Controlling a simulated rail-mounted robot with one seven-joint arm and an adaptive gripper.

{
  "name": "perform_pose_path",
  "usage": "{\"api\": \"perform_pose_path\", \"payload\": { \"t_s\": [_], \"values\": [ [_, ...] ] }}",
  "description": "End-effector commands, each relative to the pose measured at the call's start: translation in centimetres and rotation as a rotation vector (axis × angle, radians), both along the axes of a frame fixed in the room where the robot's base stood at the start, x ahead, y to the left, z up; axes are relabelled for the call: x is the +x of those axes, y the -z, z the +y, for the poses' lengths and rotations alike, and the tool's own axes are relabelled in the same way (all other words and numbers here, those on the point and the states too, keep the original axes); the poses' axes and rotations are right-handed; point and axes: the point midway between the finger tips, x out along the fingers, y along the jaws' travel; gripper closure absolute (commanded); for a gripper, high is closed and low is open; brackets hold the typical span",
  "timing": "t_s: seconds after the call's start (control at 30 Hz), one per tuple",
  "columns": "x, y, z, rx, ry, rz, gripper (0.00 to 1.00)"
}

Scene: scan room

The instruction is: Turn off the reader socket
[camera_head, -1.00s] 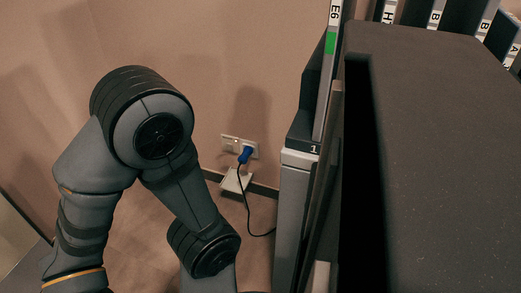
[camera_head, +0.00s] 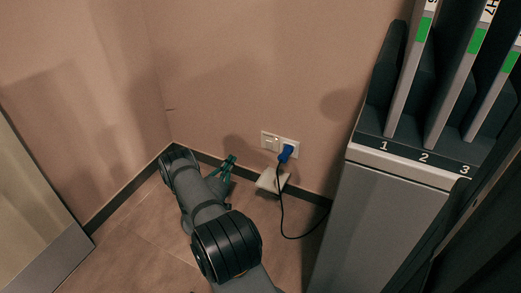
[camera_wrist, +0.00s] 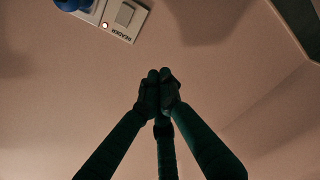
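The reader socket (camera_head: 280,145) is a white wall plate with a rocker switch (camera_head: 270,142) on its left and a blue plug (camera_head: 286,152) in its right side. In the wrist view the switch (camera_wrist: 125,14) lies at the top, beside a "READER" label and a small lit orange-red light (camera_wrist: 105,25). The blue plug (camera_wrist: 72,4) is at the top left edge. My gripper (camera_head: 231,158) is to the left of and below the socket, apart from it. In the wrist view its dark green fingers (camera_wrist: 160,76) meet at the tips with nothing between them.
A black cable (camera_head: 283,215) hangs from the plug to the floor. A small pale box (camera_head: 272,180) sits below the socket, near the skirting. A grey rack (camera_head: 375,205) with numbered slots stands close on the right. The wall left of the socket is clear.

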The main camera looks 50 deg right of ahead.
Motion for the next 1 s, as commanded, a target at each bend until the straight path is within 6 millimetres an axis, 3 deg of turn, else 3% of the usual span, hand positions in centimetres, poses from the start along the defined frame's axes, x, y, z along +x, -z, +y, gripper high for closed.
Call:
{"api": "perform_pose_path", "payload": {
  "t_s": [0.03,0.1,0.2,0.3,0.47,0.8,1.0],
  "values": [
    [-2.3,1.1,-0.6,-0.053,0.044,0.068,1.00],
    [-4.6,1.6,-1.2,-0.114,0.089,0.145,1.00],
    [-6.6,2.1,-1.5,-0.163,0.127,0.216,1.00],
    [-7.4,2.3,-2.1,-0.184,0.144,0.246,1.00],
    [-7.1,2.3,-4.1,-0.188,0.148,0.248,1.00],
    [-5.6,1.5,-10.9,-0.187,0.147,0.243,1.00],
    [-5.0,1.0,-13.8,-0.186,0.145,0.246,1.00]
  ]
}}
